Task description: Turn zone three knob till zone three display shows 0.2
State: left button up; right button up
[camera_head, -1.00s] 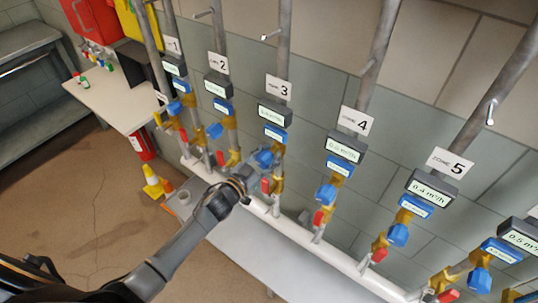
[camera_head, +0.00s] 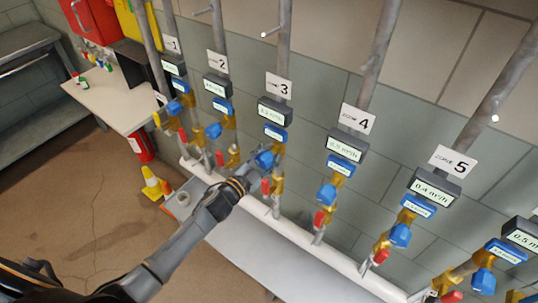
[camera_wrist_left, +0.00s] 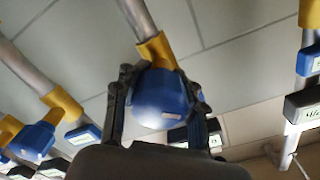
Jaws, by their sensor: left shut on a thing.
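The zone three sign (camera_head: 279,86) hangs on the third pipe. Below it is the dark zone three display (camera_head: 275,112); its digits are too small to read surely. A smaller blue-framed display (camera_head: 275,133) sits under that one. The blue zone three knob (camera_head: 265,158) is on the brass valve below. My left gripper (camera_head: 259,166) is at this knob, its fingers partly hidden in the head view. In the left wrist view the knob (camera_wrist_left: 162,98) sits between the two dark fingers (camera_wrist_left: 160,108), which are closed on its sides. My right gripper is not in view.
The zone two knob (camera_head: 213,131) and zone four knob (camera_head: 327,194) stand on neighbouring pipes. A red lever (camera_head: 266,187) is just below the zone three knob. A white horizontal pipe (camera_head: 300,239) runs below the valves. A yellow and white cone (camera_head: 154,184) stands on the floor at left.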

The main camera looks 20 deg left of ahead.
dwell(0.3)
pick_arm(q)
jog(key=o, duration=1.3)
jog(key=shift+c, duration=0.2)
jog(key=v, duration=1.2)
